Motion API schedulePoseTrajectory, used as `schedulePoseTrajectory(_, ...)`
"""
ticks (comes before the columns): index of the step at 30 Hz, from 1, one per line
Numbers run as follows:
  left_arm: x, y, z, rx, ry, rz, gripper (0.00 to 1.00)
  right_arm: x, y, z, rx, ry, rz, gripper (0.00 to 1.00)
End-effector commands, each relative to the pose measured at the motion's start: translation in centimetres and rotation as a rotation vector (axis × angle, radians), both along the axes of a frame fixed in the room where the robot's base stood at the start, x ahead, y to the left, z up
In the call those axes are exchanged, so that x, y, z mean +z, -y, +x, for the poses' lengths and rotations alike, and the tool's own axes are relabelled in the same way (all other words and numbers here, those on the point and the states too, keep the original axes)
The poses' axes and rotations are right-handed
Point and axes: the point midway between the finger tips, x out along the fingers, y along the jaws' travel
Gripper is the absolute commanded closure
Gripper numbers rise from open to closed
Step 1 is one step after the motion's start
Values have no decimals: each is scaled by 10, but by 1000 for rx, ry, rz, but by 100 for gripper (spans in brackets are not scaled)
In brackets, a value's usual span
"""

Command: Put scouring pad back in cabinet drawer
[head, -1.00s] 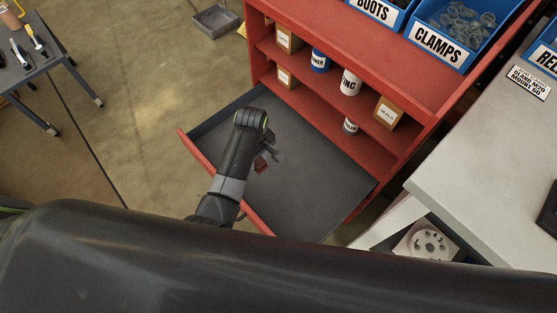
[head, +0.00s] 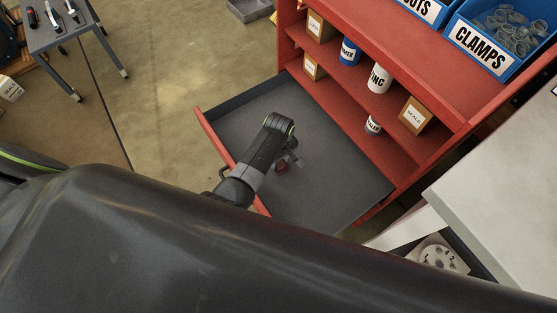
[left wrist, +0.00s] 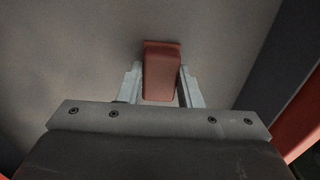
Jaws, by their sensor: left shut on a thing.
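The scouring pad (left wrist: 161,72) is a small reddish-brown block. In the left wrist view it sits between the two fingers of my left gripper (left wrist: 160,88), which is shut on it. The drawer (head: 325,195) is pulled out, with a red front and a dark grey, otherwise bare floor. I cannot tell whether the pad touches the drawer floor. My right gripper is not in view.
The red cabinet (head: 420,95) stands behind the drawer, its shelves holding bottles and boxes. A blue clamps bin (head: 480,50) is on top. A white table (head: 500,190) stands at the right. A grey cart (head: 60,35) is at the upper left.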

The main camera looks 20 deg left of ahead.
Motion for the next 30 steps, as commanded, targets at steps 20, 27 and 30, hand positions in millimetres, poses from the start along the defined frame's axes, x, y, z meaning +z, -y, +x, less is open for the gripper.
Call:
schedulePoseTrajectory(20,-3,0,0,0,0,0,46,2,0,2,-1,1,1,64)
schedulePoseTrajectory(27,2,0,0,0,1,-1,46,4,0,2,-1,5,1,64)
schedulePoseTrajectory(30,10,0,0,-1,2,0,46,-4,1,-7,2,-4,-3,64)
